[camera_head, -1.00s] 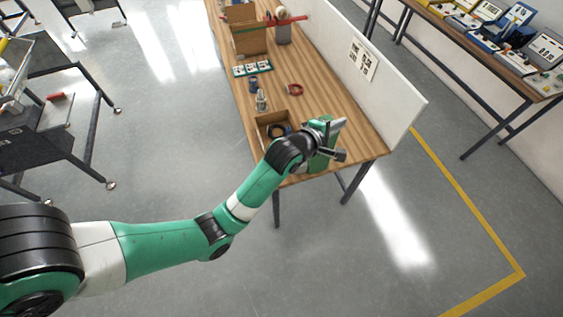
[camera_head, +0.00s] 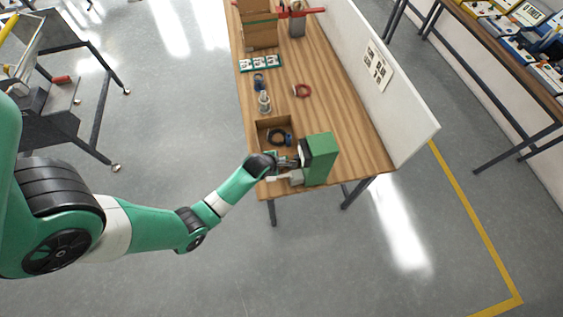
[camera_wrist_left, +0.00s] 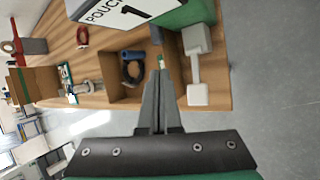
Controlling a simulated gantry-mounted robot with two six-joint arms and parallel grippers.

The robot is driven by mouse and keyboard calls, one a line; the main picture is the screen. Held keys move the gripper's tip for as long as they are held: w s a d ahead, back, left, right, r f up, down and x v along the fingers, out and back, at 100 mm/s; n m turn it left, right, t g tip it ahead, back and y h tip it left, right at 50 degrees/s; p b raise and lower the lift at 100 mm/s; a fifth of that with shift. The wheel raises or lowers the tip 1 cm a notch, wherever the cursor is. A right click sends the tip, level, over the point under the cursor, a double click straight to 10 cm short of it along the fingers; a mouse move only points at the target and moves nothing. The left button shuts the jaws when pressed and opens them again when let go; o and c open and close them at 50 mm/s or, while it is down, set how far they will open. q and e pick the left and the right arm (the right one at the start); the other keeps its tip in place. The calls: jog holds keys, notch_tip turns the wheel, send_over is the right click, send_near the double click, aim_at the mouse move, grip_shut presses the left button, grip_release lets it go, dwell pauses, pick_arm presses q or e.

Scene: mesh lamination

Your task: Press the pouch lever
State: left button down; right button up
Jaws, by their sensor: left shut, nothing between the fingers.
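The green pouch machine (camera_head: 321,160) stands at the near end of the wooden table; its "POUCH 1" label (camera_wrist_left: 122,10) shows at the top of the left wrist view. A pale lever (camera_wrist_left: 196,68) with a block at each end sticks out from the machine's side, and it also shows in the head view (camera_head: 287,178). My left gripper (camera_wrist_left: 160,72) is shut and empty, to the left of the lever in the left wrist view with a gap between them. In the head view the left gripper (camera_head: 298,160) is close beside the machine. My right gripper is out of view.
An open brown box (camera_head: 264,124) with a dark coil (camera_head: 279,137) sits beside the machine. A white panel (camera_head: 391,100) borders the table.

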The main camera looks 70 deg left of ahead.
pick_arm(q)
jog(key=shift+s+d, duration=0.2)
jog(key=shift+s, duration=0.05)
jog(key=f+b, duration=0.2)
jog(key=s+f+b, duration=0.1)
jog(key=f+b, duration=0.1)
jog(key=f, duration=0.1)
jog(key=f+b, duration=0.2)
jog(key=shift+s+a+f+b, duration=0.15)
jog(key=shift+s+f+b, duration=0.1)
jog(key=shift+s+b, duration=0.05)
jog(key=shift+s+f+b, duration=0.15)
jog(key=shift+f+b, duration=0.2)
jog(key=shift+f, duration=0.2)
dwell(1.3)
jog(key=shift+s+f+b, duration=0.1)
jog(key=shift+f+b, duration=0.2)
jog(key=shift+f, duration=0.1)
